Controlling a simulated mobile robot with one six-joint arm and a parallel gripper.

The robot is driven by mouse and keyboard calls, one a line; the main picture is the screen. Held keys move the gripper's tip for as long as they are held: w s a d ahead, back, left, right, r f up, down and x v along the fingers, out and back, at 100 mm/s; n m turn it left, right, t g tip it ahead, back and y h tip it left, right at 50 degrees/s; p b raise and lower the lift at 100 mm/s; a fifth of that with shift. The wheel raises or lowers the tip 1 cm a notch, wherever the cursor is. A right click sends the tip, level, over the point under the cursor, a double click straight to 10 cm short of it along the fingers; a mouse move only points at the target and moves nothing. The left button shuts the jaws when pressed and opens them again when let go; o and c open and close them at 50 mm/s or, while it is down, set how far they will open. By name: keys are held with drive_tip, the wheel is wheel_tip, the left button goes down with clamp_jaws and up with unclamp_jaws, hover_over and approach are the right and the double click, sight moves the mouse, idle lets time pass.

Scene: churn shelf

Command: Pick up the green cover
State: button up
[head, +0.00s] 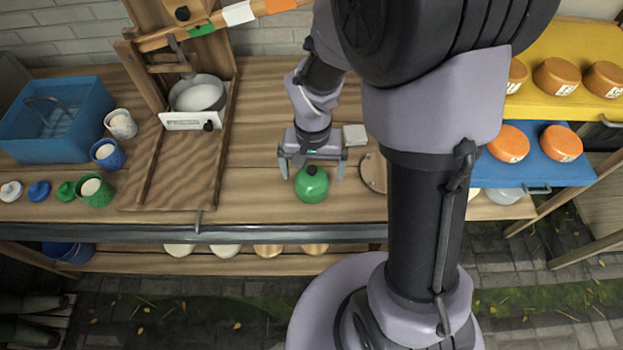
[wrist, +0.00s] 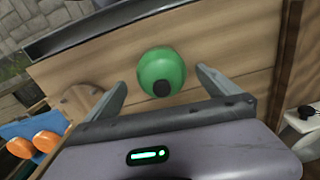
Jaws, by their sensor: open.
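A round green domed cover (head: 312,188) with a black knob sits on the wooden bench near its front edge. It also shows in the wrist view (wrist: 160,66), its knob towards my gripper. My gripper (head: 312,168) is open and empty, with one finger on each side of the cover in the picture. In the wrist view my gripper's fingers (wrist: 160,82) stand apart on either side of the cover. I cannot tell how high they are above the bench. A small flat green lid (head: 66,191) lies far left beside a green cup (head: 95,191).
A round wooden disc (head: 374,172) and a small pale block (head: 354,135) lie close to my gripper. A wooden stand with a grey pot (head: 198,96) is to the left. A blue bin (head: 58,122) and cups are farther left. Blue and yellow shelves (head: 560,95) hold orange rounds at right.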

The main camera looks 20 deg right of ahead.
sight(312, 180)
drive_tip(key=f+b, duration=0.1)
drive_tip(key=f, duration=0.2)
drive_tip(key=f+b, duration=0.1)
drive_tip(key=f, duration=0.1)
drive_tip(key=shift+w+b, duration=0.25)
drive_tip(key=shift+b, duration=0.05)
drive_tip(key=shift+r, duration=0.1)
